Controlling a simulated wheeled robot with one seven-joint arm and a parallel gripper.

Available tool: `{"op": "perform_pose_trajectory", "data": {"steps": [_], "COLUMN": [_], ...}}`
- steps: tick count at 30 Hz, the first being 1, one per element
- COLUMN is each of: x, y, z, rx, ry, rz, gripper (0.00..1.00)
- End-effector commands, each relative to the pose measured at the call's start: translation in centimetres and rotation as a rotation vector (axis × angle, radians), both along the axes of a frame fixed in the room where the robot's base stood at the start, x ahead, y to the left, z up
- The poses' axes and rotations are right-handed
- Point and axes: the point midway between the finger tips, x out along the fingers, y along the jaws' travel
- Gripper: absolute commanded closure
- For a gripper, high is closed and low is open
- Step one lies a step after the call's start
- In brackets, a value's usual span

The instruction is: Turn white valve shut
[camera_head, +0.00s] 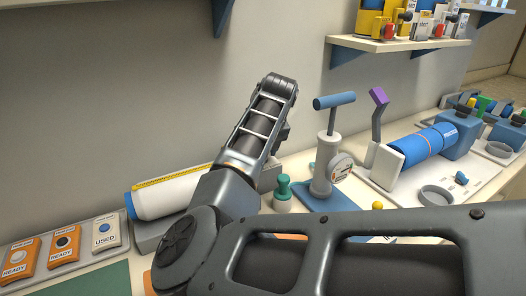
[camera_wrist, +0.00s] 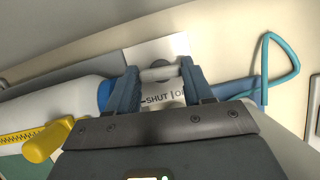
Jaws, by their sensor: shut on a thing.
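The white valve handle (camera_wrist: 158,74) is a short pale bar in the wrist view. My gripper (camera_wrist: 160,70) has one blue-grey finger on either side of it and is shut on it. Below the handle is a pale label (camera_wrist: 164,98) reading "SHUT" with a dividing line; the lettering to its right is cut off by a finger. A white cylinder (camera_wrist: 55,103) with a blue collar lies just left of the fingers. It also shows in the head view (camera_head: 165,195), with a yellow scale strip. My arm hides the handle and gripper in the head view.
A yellow knob (camera_wrist: 50,140) and a teal loop (camera_wrist: 283,60) flank my gripper. In the head view, a hand pump (camera_head: 328,150), a green knob (camera_head: 283,190) and a blue cylinder (camera_head: 425,142) stand right of my arm. Labelled orange packs (camera_head: 20,262) lie at left. A shelf (camera_head: 400,44) hangs above.

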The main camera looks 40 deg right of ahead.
Motion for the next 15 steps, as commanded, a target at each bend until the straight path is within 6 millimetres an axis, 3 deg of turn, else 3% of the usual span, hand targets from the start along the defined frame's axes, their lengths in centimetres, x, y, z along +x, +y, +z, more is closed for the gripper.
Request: {"op": "perform_pose_trajectory", "data": {"steps": [15], "x": [0.03], "y": [-0.01], "z": [0.07], "rx": [0.000], "ry": [0.000], "rz": [0.117], "gripper": [0.79]}}
